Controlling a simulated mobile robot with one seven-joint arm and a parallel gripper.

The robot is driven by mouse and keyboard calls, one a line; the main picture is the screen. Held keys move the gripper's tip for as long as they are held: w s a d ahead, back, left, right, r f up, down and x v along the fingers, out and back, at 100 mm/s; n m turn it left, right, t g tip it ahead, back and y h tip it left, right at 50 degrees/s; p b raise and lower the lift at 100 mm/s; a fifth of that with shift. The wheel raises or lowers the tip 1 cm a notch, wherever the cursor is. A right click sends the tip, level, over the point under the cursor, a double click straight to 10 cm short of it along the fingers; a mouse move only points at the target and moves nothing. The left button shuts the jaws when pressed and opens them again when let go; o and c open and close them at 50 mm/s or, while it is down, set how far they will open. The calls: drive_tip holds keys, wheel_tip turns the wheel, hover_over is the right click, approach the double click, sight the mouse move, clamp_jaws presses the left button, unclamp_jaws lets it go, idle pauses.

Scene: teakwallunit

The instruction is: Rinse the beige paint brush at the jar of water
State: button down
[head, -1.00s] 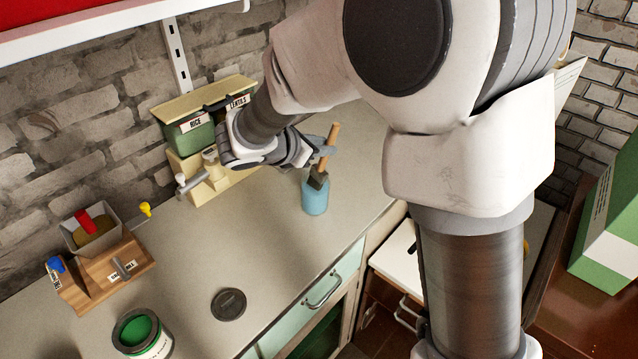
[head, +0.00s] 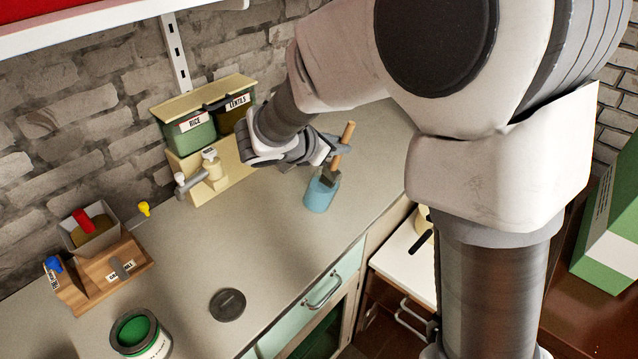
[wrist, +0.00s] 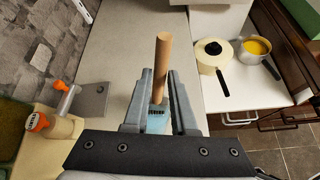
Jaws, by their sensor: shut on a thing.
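The paint brush has a beige wooden handle (head: 347,136) and a dark head (head: 329,177). My gripper (head: 338,153) is shut on the brush and holds it handle up, slightly tilted. The blue jar (head: 318,198) stands on the counter directly below the gripper. The brush head is at the jar's mouth, with its lower end hidden inside. The jar appears to lean slightly to the right. In the wrist view the brush handle (wrist: 162,58) rises between my gripper's fingers (wrist: 160,76), and the jar (wrist: 156,125) is mostly hidden behind them. The water cannot be made out.
Green rice and lentils bins (head: 197,135) and a beige dispenser (head: 212,170) stand left of the jar by the brick wall. A green paint can (head: 141,335) and a dark round lid (head: 228,305) are nearer. Counter between is clear.

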wheel_tip(320, 180, up, 9)
drive_tip(key=p, duration=0.7)
